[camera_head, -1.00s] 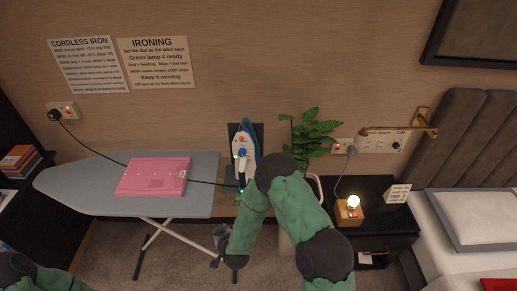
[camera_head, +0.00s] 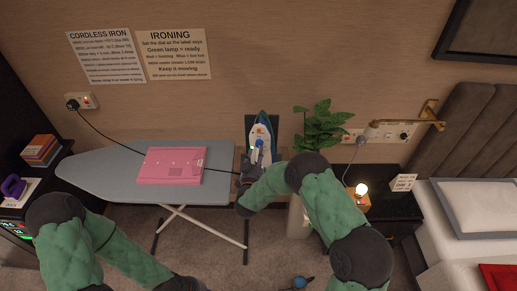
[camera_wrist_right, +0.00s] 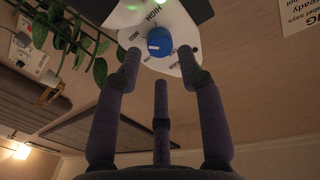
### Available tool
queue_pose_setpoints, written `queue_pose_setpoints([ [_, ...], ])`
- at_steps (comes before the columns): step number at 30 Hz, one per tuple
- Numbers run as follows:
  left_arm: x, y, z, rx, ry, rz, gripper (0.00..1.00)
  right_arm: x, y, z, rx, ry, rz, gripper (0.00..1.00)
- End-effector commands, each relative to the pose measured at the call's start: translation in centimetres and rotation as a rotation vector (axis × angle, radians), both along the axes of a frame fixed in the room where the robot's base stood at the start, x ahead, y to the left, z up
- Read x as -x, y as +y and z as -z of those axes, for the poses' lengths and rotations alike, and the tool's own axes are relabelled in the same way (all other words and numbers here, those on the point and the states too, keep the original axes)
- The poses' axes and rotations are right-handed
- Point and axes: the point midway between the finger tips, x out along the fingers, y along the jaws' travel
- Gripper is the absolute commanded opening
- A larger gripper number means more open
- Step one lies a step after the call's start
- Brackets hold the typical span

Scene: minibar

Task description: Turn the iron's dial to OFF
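The iron (camera_head: 262,130), white with dark blue edges, stands nose up on a dark plate against the wall, right of the ironing board. Its blue dial (camera_head: 259,143) shows just above my right gripper (camera_head: 247,168). The right wrist view shows the blue dial (camera_wrist_right: 158,41) on a white face, with a pale pointer mark; MED and HIGH are readable nearby. My right gripper's three fingers (camera_wrist_right: 159,70) are spread and empty, just short of the dial. My left arm reaches to the bottom edge, where its gripper (camera_head: 188,284) is mostly cut off.
The ironing board (camera_head: 95,175) holds a pink folded cloth (camera_head: 172,166). A plant (camera_head: 320,125) stands close to the iron's right. A nightstand with a lit lamp (camera_head: 361,190) is farther right.

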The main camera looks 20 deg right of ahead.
Motion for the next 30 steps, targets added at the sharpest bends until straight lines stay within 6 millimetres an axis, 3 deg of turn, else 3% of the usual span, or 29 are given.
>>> queue_pose_setpoints([
  [7,0.0,0.0,-0.1,0.000,0.000,0.000,0.00,-2.8,-1.3,0.0,0.001,0.000,0.000,0.39],
  [19,0.0,0.0,-0.1,0.000,-0.001,0.000,0.00,-3.5,-1.6,0.0,0.001,0.001,0.000,0.39],
  [20,0.0,0.0,-0.1,0.000,-0.001,0.000,0.00,-3.5,-1.6,0.0,0.001,0.001,0.000,0.36],
  [24,0.0,0.0,-0.1,0.000,-0.001,0.000,0.00,-3.5,-1.6,0.0,0.001,0.000,0.000,0.00],
  [30,0.0,0.0,0.0,0.000,0.000,0.000,0.00,-3.5,-1.6,0.0,0.004,0.002,-0.001,0.00],
])
